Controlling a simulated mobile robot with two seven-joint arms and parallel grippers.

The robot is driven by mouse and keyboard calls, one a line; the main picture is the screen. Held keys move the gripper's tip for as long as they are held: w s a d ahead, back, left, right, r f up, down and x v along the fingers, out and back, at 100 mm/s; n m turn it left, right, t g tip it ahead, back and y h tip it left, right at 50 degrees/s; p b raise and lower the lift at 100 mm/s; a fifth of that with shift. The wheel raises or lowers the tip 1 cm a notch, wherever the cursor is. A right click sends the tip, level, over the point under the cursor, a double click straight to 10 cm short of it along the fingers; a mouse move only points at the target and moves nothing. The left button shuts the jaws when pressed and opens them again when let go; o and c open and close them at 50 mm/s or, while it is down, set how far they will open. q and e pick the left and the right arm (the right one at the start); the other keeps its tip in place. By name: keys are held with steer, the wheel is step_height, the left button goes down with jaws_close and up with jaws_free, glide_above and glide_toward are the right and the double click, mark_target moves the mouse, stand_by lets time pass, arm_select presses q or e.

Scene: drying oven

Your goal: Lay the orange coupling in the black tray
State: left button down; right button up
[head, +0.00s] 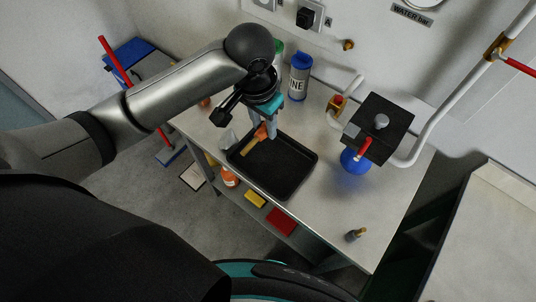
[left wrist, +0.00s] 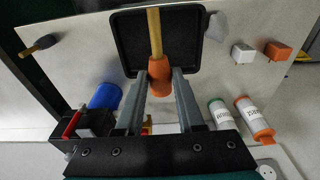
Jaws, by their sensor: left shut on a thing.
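The orange coupling (head: 260,132) has a long tan rod running from it, and they look like one piece. My left gripper (head: 262,133) is shut on its orange end, which also shows between the fingers in the left wrist view (left wrist: 160,75). The tan rod points away from the gripper, over the black tray (head: 286,172). The tray is shallow, empty otherwise, and lies on the bench; it also shows in the left wrist view (left wrist: 188,45). I cannot tell whether the rod touches the tray floor. My right gripper is not in view.
A blue-capped bottle (head: 299,77) stands behind the tray. A black box-shaped fixture (head: 380,125) with a blue round part (head: 352,160) stands to the right. A small tan-handled tool (head: 355,235) lies near the front right. The bench between tray and fixture is clear.

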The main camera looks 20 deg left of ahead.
mark_target(259, 139)
arm_select(q)
step_height(259, 139, down, 13)
steer(key=shift+s+r+b, duration=0.1)
steer(key=shift+s+b, duration=0.05)
steer(key=shift+b, duration=0.9)
steer(key=shift+f+b, duration=0.5)
steer(key=shift+f, duration=2)
steer(key=shift+f, duration=0.15)
steer(key=c, duration=0.5)
jaws_free()
steer(key=r+p, duration=0.1)
steer(key=r, duration=0.7)
steer(key=s+r+p, duration=0.1)
steer(key=r, duration=0.3)
steer(key=shift+s+a+r+p, duration=0.1)
steer(key=shift+a+r+p, duration=0.1)
steer(key=shift+p, duration=0.1)
steer(key=shift+f, duration=0.1)
